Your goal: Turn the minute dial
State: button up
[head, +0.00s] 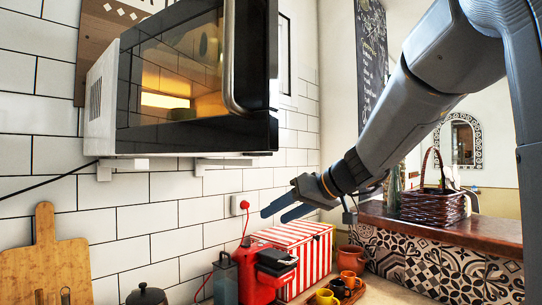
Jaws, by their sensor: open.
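The microwave (125,85) is mounted high on the tiled wall on white brackets. Its dark glass door looks shut, with a warm lit interior and a curved metal handle (230,60) at its right. The dark panel (258,60) right of the handle is seen at a steep angle. I cannot make out the minute dial there. My gripper (273,215) is below and to the right of the microwave, apart from it. Its two grey fingers point left and are parted, with nothing between them.
Below my gripper stand a red coffee machine (250,272), a red-and-white striped box (298,240) and several small cups. A wicker basket (432,205) sits on the wooden ledge (450,228) at right. A cutting board (48,262) leans at left. The space before the microwave looks clear.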

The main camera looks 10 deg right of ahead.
jog(key=w+d+r+n+t+y, duration=0.1)
jog(key=w+d+r+n+t, duration=0.15)
jog(key=r, duration=0.85)
jog(key=w+d+r+n+t+y, duration=0.1)
jog(key=d+r+t+y, duration=0.15)
jog(key=r, duration=0.85)
jog(key=p+x, duration=0.3)
jog(key=x, duration=0.4)
jog(key=shift+a+h, duration=0.3)
jog(key=shift+h, duration=0.05)
jog(key=shift+w+f, duration=0.1)
jog(key=shift+w, duration=0.05)
jog(key=shift+c, duration=0.2)
jog(key=c, duration=1)
jog(key=shift+a, duration=0.1)
